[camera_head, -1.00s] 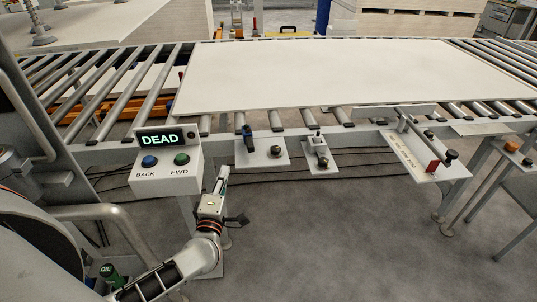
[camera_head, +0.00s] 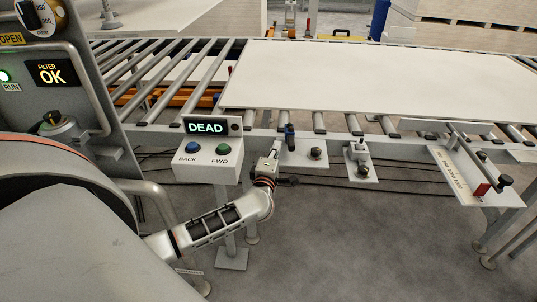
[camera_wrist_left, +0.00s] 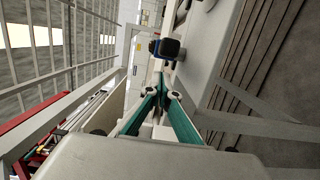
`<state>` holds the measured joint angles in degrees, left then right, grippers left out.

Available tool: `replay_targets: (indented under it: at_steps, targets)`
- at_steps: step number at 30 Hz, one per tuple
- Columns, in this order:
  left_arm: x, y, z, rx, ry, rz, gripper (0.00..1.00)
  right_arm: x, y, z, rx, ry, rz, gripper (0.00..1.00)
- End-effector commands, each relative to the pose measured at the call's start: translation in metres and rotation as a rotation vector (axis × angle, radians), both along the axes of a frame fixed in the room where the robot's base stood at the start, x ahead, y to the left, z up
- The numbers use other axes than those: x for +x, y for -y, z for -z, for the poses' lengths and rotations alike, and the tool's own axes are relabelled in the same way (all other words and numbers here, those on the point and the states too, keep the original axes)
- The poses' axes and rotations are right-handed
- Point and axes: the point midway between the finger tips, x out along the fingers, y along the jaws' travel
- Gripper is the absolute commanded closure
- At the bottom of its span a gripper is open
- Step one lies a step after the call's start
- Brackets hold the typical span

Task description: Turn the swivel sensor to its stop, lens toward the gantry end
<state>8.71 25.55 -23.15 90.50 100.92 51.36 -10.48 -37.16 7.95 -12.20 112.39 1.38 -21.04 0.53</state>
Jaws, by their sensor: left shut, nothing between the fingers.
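The swivel sensor (camera_head: 290,137), a small dark block with a blue part, stands upright on a grey bracket plate (camera_head: 301,157) at the conveyor's front rail. In the left wrist view the sensor (camera_wrist_left: 167,47) shows as a black and blue block just beyond the fingertips. I cannot tell surely which way its lens faces. My left gripper (camera_head: 276,150) is shut and empty, just left of the sensor and apart from it. Its green fingers (camera_wrist_left: 160,86) meet below the sensor in the left wrist view. My right gripper is not in view.
A control box (camera_head: 208,158) reading DEAD, with blue and green buttons, stands close left of my gripper. Another bracket with a clamp-like part (camera_head: 359,155) and a plate with a red block (camera_head: 481,189) lie right. A large pale board (camera_head: 380,80) covers the rollers.

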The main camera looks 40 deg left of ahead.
Motion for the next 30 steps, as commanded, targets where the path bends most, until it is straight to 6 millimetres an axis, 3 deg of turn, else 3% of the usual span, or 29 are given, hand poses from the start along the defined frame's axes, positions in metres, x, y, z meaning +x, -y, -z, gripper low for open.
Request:
replay_targets:
  at_steps: [6, 20, 30]
  targets:
    - [0.011, 0.013, -0.001, 0.001, 0.001, -0.002, 1.0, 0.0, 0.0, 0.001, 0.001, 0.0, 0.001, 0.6]
    - [0.013, 0.016, -0.001, 0.001, 0.002, -0.01, 1.0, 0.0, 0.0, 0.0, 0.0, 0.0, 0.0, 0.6]
    - [0.02, 0.031, -0.001, -0.004, 0.004, -0.177, 1.0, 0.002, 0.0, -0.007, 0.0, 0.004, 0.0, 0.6]
